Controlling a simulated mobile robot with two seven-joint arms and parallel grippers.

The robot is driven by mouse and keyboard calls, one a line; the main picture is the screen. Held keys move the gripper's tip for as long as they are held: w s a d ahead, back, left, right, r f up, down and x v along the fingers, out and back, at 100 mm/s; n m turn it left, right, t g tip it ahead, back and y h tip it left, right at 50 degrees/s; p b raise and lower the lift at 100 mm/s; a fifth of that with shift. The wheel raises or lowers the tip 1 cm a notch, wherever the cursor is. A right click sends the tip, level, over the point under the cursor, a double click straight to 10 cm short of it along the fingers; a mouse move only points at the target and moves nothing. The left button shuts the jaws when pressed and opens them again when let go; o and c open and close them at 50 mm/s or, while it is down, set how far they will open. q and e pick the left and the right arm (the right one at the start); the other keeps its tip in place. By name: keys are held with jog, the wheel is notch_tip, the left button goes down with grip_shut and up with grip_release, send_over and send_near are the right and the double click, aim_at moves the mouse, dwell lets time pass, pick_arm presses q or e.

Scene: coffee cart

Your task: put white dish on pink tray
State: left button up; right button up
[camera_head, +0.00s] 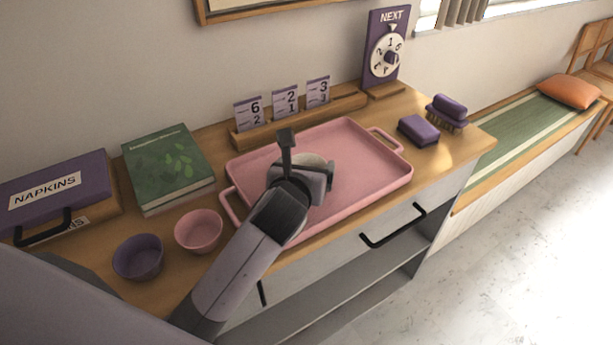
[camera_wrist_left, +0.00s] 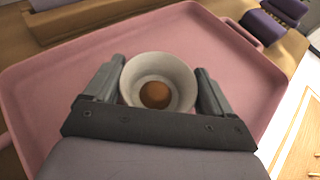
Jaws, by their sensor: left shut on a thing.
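The white dish (camera_head: 314,159) is a small round bowl over the middle of the pink tray (camera_head: 372,158). My left gripper (camera_head: 306,166) is shut on the dish and hides much of it in the head view. In the left wrist view the white dish (camera_wrist_left: 133,75) sits between the two fingers, with a round brown thing (camera_wrist_left: 155,94) inside it. The pink tray (camera_wrist_left: 60,90) spreads under and around it. I cannot tell whether the dish touches the tray floor. My right gripper is not in view.
A pink bowl (camera_head: 199,231) and a purple bowl (camera_head: 138,257) stand left of the tray. A green book (camera_head: 168,167) and a napkin box (camera_head: 55,195) lie farther left. A wooden card rack (camera_head: 300,119) stands behind the tray, a purple block (camera_head: 418,130) and brush (camera_head: 447,111) to its right.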

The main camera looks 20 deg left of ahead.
pick_arm(q)
jog(key=shift+f, duration=0.15)
jog(key=o, duration=1)
jog(key=shift+s+r, duration=0.15)
jog(key=shift+r, duration=0.1)
jog(key=p+v, duration=0.1)
jog(key=v, duration=1)
jog(key=shift+s+p, duration=0.35)
jog(key=shift+d, duration=0.1)
